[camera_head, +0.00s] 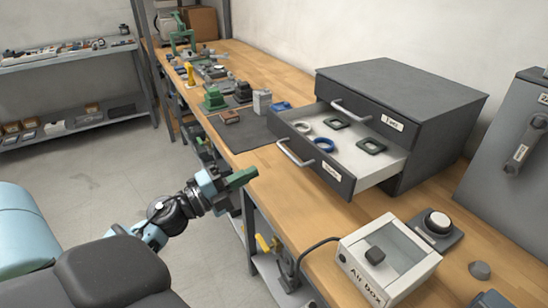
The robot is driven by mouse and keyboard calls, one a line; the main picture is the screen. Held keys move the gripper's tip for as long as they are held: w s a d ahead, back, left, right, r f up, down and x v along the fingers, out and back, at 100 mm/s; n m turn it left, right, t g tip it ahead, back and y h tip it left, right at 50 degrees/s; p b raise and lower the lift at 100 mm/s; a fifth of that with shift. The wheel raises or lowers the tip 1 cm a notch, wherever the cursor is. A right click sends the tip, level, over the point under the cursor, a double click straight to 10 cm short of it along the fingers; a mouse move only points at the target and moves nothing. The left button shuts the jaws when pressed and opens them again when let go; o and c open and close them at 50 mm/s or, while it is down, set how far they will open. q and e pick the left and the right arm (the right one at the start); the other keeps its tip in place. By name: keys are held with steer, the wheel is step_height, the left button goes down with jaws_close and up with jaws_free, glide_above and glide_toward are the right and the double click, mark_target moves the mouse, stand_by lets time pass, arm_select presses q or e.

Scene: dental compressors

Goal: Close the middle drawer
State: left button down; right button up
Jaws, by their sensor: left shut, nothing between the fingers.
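A dark grey drawer cabinet (400,85) stands on the wooden workbench, right of centre. Its upper drawer (365,117) is shut. The drawer below it, the middle drawer (312,162), is pulled well out toward the front left, with a silver bar handle (295,153) on its face. Blue and white rings and dark square parts lie inside it. Any lower drawer is hidden behind the open one. My left gripper (243,178), with green fingers, is shut and empty. It is left of the open drawer's front, near the bench's front edge, apart from the handle. My right gripper is out of view.
A white "Air Box" (388,262) with a black cable stands on the bench in front of the cabinet. A round knob device (437,226) and a grey case (508,150) are to the right. Tools and small parts lie along the bench behind. Floor left of the bench is clear.

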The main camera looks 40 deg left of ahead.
mark_target(286, 154)
arm_select(q)
steer(key=p+x, duration=0.1)
steer(key=x, duration=0.5)
steer(key=shift+w+d+r, duration=0.1)
steer(key=shift+w+r, duration=0.05)
steer(key=shift+w, duration=0.2)
steer(key=shift+w+d, duration=0.25)
steer(key=shift+w, duration=0.25)
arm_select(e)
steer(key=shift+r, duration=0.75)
